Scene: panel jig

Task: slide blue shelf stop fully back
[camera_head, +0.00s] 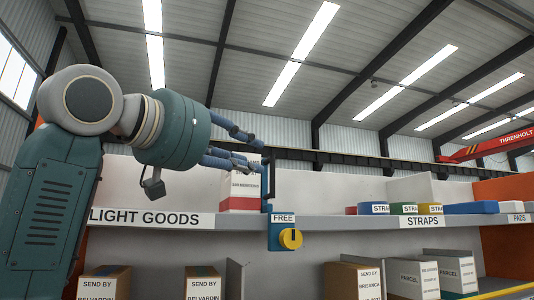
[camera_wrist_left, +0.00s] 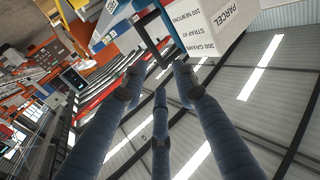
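The blue shelf stop (camera_head: 273,240) sits on the shelf's front edge in the head view. It has a yellow knob (camera_head: 290,239), a FREE label (camera_head: 283,217) and a thin dark upright frame (camera_head: 272,172) rising above the shelf. My left gripper (camera_head: 258,154) comes in from the left with its blue fingertips close to the frame's upper part. In the left wrist view the fingers (camera_wrist_left: 158,82) are spread, with the dark frame (camera_wrist_left: 151,47) just beyond the tips. I cannot tell whether they touch. My right gripper is not in view.
A white and red carton (camera_head: 241,192) stands on the shelf just left of the stop. Strap boxes (camera_head: 405,209) stand farther right, with clear shelf (camera_head: 330,221) between. Labelled boxes (camera_head: 105,283) fill parts of the level below. A white parcel (camera_wrist_left: 212,28) shows beside the frame.

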